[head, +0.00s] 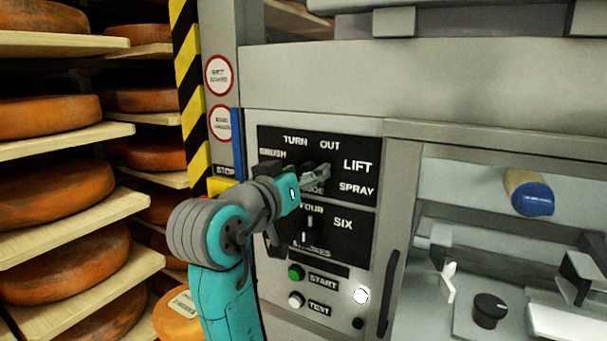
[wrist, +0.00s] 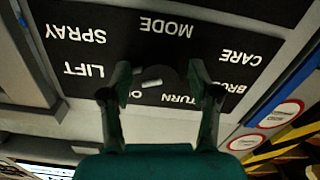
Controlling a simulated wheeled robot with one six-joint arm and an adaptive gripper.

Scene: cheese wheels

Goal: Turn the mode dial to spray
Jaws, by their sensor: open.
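The black mode panel (head: 350,143) carries the labels TURN, OUT, LIFT and SPRAY around its upper and right sides. My gripper (head: 318,174) is in front of the middle of this panel and hides most of the mode dial in the head view. In the wrist view, which is upside down, the dark mode dial (wrist: 158,79) with a pale mark lies between the two spread fingers of my gripper (wrist: 160,72). The fingers appear apart from the dial. Which label the dial points at is unclear.
Below is a second dial (head: 310,226) marked FOUR and SIX, then a green START button (head: 296,272) and a white TEST button (head: 296,299). A dark handle (head: 388,292) stands to the right. Cheese shelves (head: 75,237) fill the left side.

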